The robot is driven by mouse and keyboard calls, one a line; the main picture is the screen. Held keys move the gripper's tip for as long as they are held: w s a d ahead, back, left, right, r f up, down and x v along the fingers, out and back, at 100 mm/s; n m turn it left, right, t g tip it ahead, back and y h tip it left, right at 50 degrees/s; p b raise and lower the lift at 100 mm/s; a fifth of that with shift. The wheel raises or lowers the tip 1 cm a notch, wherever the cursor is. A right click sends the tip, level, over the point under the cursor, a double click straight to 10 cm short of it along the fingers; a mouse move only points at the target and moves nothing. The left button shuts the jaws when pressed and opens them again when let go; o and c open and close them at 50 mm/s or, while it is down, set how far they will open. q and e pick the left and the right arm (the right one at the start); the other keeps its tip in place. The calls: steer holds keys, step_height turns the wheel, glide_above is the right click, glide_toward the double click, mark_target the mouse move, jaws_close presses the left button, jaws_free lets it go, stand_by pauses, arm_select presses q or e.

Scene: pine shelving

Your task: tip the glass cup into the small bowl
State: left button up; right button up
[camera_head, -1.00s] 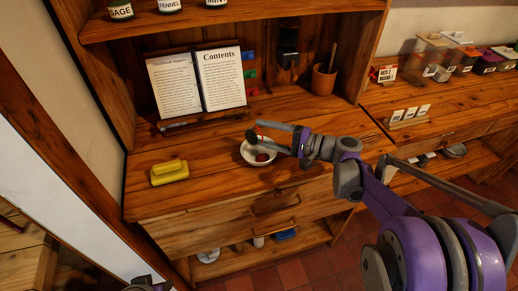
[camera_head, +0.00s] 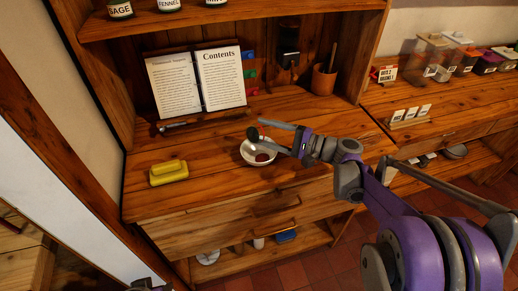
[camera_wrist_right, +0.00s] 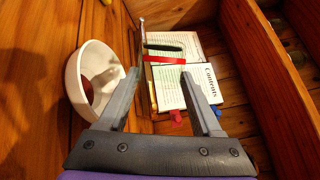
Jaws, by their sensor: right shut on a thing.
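The small white bowl (camera_head: 246,157) stands on the wooden counter with something dark red inside. It also shows at the left of the right wrist view (camera_wrist_right: 72,80). My right gripper (camera_head: 257,128) is above the bowl's far side, its fingers reaching in from the right. Its fingers are shut on the glass cup (camera_wrist_right: 158,75), which is clear and hard to make out. A red strip shows between the fingertips in both views. The cup's exact tilt cannot be told. My left gripper is not in view; only a bit of my left arm shows at the bottom edge.
A brown pot (camera_head: 323,80) stands at the back right. The counter between dish and bowl is clear.

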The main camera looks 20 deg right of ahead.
steer(key=shift+w+d+f+m+t+y+b, duration=0.15)
steer(key=shift+m+b, duration=0.2)
steer(key=shift+m, duration=0.25)
steer(key=shift+d+r+m+t+y+b, duration=0.15)
steer(key=shift+m+b, duration=0.15)
steer(key=shift+m, duration=0.3)
stand_by(0.6)
steer(key=shift+f, duration=0.1)
